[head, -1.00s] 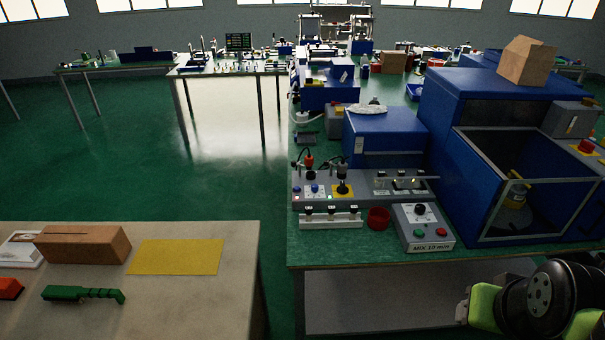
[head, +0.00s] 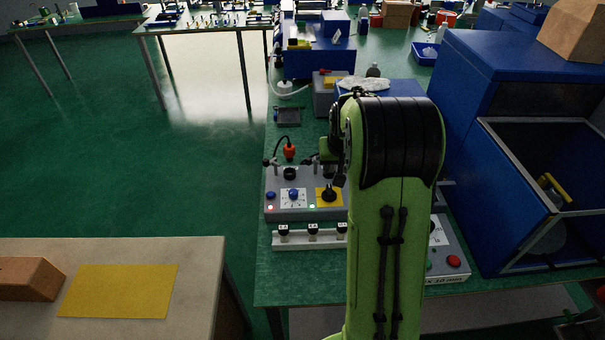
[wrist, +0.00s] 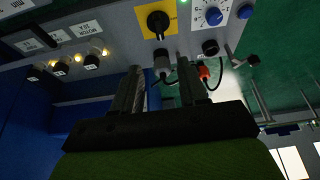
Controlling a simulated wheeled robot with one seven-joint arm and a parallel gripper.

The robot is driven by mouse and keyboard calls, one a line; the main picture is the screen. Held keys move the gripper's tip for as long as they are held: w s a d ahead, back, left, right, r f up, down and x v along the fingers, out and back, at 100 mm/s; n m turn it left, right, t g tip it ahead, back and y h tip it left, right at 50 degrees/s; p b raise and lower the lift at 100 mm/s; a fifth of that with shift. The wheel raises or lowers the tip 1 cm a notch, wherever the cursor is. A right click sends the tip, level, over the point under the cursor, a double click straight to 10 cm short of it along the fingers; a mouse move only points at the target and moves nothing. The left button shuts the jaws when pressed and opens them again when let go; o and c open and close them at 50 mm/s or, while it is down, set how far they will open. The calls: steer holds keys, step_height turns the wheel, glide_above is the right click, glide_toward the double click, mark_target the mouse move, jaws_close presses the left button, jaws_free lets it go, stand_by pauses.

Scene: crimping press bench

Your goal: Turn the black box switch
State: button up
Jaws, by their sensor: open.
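A black rotary switch (head: 328,195) sits on a yellow square plate on the sloped face of a grey control box (head: 291,210). In the wrist view the switch (wrist: 158,20) shows at the top, beyond the fingertips and a little apart from them. My gripper (wrist: 162,78) is open, its two fingers spread with nothing held between them. In the head view my green and black arm reaches over the bench and hides most of the gripper and the box's right part.
A blue dial (head: 293,195) and a blue button (head: 271,195) sit left of the switch. A red-topped plug (head: 289,152) with a cable stands behind. A blue machine (head: 500,170) stands right.

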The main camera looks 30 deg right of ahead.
mark_target(330, 189)
steer(key=b+x, duration=0.2)
steer(key=x, duration=1.3)
steer(key=shift+s+a+f, duration=0.15)
jaws_close()
